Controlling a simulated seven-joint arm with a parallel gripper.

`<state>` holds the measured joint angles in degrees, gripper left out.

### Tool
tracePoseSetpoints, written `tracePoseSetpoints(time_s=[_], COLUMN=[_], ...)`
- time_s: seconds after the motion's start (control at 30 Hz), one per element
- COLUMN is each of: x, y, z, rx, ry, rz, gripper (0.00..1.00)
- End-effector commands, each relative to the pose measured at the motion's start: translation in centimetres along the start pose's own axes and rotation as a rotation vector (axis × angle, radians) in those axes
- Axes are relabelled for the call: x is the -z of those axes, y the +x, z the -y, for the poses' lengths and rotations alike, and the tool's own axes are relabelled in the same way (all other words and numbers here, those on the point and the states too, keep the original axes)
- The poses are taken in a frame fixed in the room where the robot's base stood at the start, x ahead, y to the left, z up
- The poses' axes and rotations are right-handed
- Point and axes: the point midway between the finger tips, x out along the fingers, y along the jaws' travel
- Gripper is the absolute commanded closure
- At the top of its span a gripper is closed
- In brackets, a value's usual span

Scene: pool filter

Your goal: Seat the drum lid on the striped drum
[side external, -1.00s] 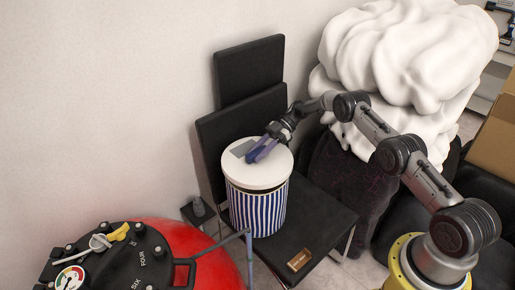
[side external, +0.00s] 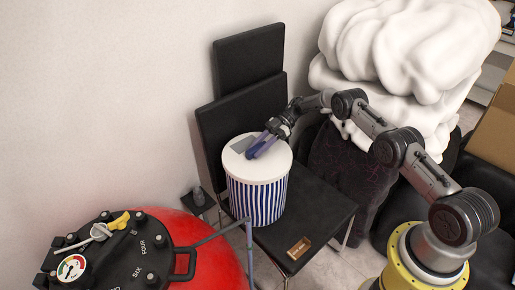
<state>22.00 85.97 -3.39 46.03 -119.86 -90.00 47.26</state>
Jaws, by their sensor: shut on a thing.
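The striped drum (side external: 257,203), blue and white, stands upright on the black chair seat. The round white drum lid (side external: 268,169) covers its top and looks nearly level, its rim slightly wider than the drum. A grey patch (side external: 241,144) shows on the lid's top. My gripper (side external: 255,152) reaches in from the upper right, its bluish fingers low over the lid's middle and shut on the lid. The gripped part is hidden by the fingers. From this view I cannot tell whether the lid's rim is fully down all around.
The black chair's backrest (side external: 220,120) rises close behind the drum. A small brown plaque (side external: 299,248) lies on the seat's front edge. A red tank (side external: 215,262) with a black top stands at lower left. A white draped heap (side external: 400,50) stands behind my arm.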

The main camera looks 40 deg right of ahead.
Motion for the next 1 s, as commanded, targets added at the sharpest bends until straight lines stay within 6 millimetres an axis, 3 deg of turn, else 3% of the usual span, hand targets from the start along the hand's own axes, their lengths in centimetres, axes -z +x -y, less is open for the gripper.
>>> tracePoseSetpoints(time_s=[1.0], x=[-1.3], y=[0.5], z=[0.0], rx=[0.000], ry=[0.000], rz=[0.000], gripper=[1.00])
